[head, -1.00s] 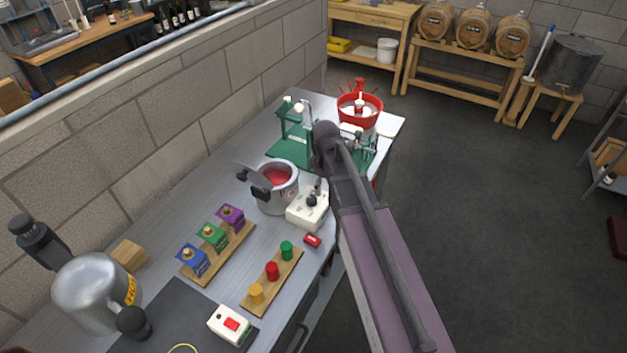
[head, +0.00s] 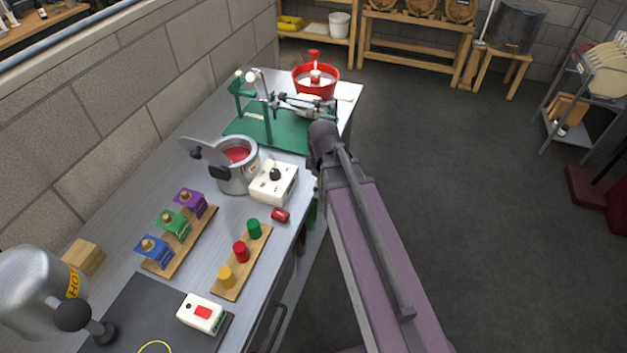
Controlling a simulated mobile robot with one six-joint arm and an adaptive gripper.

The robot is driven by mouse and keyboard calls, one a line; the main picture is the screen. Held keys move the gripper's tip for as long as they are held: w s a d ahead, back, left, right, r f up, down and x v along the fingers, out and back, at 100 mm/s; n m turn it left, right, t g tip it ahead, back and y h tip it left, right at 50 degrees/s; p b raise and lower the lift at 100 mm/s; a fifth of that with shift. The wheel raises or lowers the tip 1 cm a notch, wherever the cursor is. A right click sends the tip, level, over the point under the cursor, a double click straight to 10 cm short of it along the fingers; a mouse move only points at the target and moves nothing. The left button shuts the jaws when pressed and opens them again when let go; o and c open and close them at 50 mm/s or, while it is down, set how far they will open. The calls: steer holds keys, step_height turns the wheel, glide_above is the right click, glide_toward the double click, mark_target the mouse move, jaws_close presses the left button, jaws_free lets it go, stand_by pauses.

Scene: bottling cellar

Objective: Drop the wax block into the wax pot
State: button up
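A small red block (head: 280,215), which looks like the wax block, lies on the grey bench near its front edge. The wax pot (head: 238,178) is a silver pot with red wax inside. It stands farther back on the bench, up and left of the block. Its grey lid is tipped open to the left. My arm rises from the lower right and its dark joint ends beside the bench edge, right of the pot. My gripper cannot be made out; the arm may hide it.
A white control box (head: 274,183) with a black knob stands between pot and block. A wooden board (head: 228,292) holds orange, red and green pegs; another (head: 178,258) holds blue, green and purple boxes. A green-based stand (head: 268,130) and red bowl (head: 316,84) are behind. Floor right is open.

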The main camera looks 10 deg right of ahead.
steer(key=shift+s+d+f, duration=0.25)
steer(key=shift+s+d, duration=0.05)
steer(key=shift+s, duration=0.05)
steer(key=shift+s, duration=0.15)
stand_by(1.1)
steer(key=s+m, duration=0.1)
steer(key=m, duration=0.2)
steer(key=s+a+m, duration=0.1)
steer(key=m, duration=0.3)
steer(key=s+m, duration=0.1)
steer(key=m, duration=0.2)
steer(key=shift+s+a+m, duration=0.3)
